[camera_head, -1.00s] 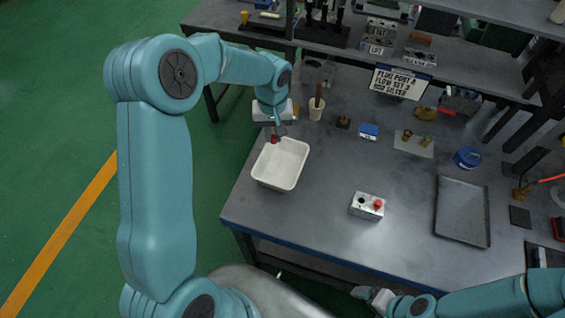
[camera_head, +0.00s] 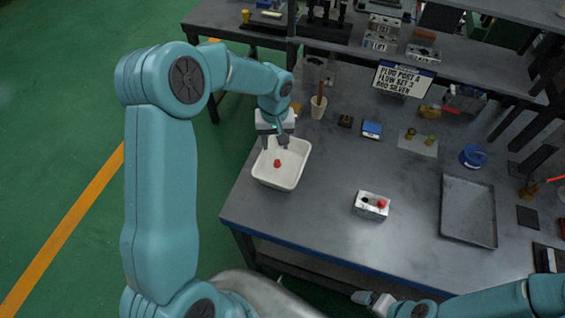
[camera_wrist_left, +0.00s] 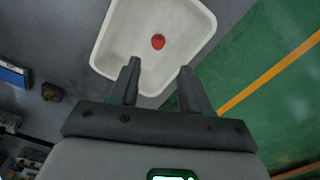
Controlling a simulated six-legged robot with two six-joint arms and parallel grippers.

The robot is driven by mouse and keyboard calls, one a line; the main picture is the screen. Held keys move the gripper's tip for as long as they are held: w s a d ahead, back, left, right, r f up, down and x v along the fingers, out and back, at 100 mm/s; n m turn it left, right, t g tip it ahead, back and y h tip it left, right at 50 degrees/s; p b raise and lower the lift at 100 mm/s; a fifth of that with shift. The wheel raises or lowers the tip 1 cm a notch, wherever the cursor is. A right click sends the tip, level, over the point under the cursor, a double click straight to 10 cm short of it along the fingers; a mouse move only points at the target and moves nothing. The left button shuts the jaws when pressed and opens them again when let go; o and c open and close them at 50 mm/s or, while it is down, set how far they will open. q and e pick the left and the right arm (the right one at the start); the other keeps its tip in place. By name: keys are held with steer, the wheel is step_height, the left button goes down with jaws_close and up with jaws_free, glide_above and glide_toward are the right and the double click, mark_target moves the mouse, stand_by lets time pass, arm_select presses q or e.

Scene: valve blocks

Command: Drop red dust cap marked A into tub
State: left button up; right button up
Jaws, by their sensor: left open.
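A red dust cap (camera_head: 277,163) lies inside the white tub (camera_head: 287,183), on its floor; any letter on it is too small to read. The left wrist view shows the same red cap (camera_wrist_left: 158,42) in the tub (camera_wrist_left: 205,20). My left gripper (camera_head: 275,142) is open and empty, over the far edge of the tub; its two fingers (camera_wrist_left: 158,85) stand apart in the left wrist view. A silver valve block (camera_head: 371,205) with a second red cap (camera_head: 382,203) on its right port and an open dark port on the left stands on the table. My right gripper (camera_head: 375,302) is at the table's front edge.
A beige cup (camera_head: 318,107) with a brown handle stands right of the left gripper, near a blue box (camera_head: 372,130). An empty grey tray (camera_head: 468,211) lies at right. A sign (camera_head: 403,80) hangs at the shelf. The table between tub and block is clear.

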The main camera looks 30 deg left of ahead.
arm_select(q)
step_height(320, 180, up, 16)
steer(key=b, duration=0.1)
steer(key=shift+r+b, duration=0.15)
steer(key=shift+b, duration=0.2)
steer(key=shift+s, duration=0.15)
